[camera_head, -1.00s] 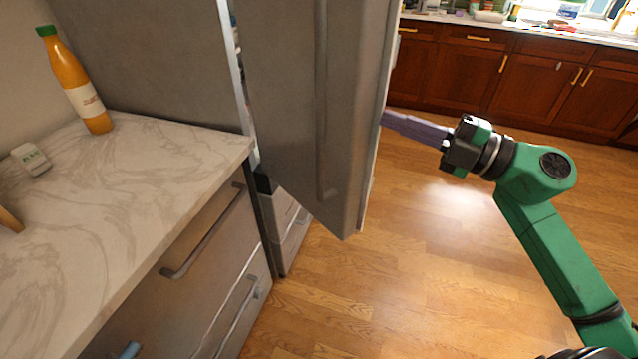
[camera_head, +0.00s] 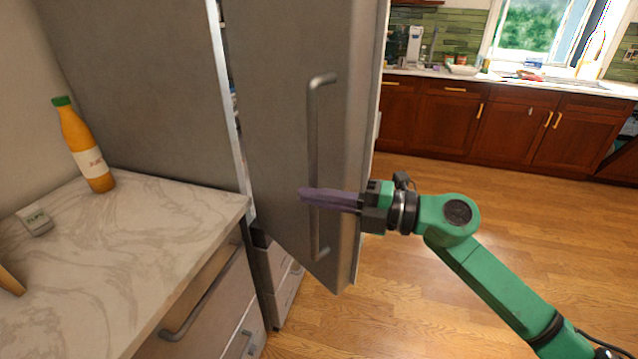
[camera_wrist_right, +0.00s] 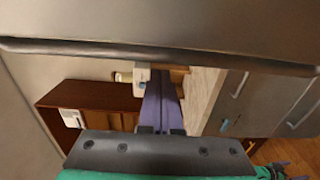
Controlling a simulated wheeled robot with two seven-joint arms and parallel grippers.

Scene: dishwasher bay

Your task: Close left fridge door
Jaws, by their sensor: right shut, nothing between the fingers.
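The left fridge door (camera_head: 275,110) is grey metal and stands ajar, with a narrow gap at its left edge showing part of the fridge inside. A long vertical handle (camera_head: 314,160) runs down its outer face. My right gripper (camera_head: 302,194) is shut and empty, its purple fingers lying across the front of the door at the handle's lower half. I cannot tell whether they touch the door or handle. In the right wrist view, the shut fingers (camera_wrist_right: 160,100) point away below a dark bar, likely the handle (camera_wrist_right: 150,53).
Wooden floor (camera_head: 420,285) lies open at the right. Brown cabinets (camera_head: 465,120) line the back.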

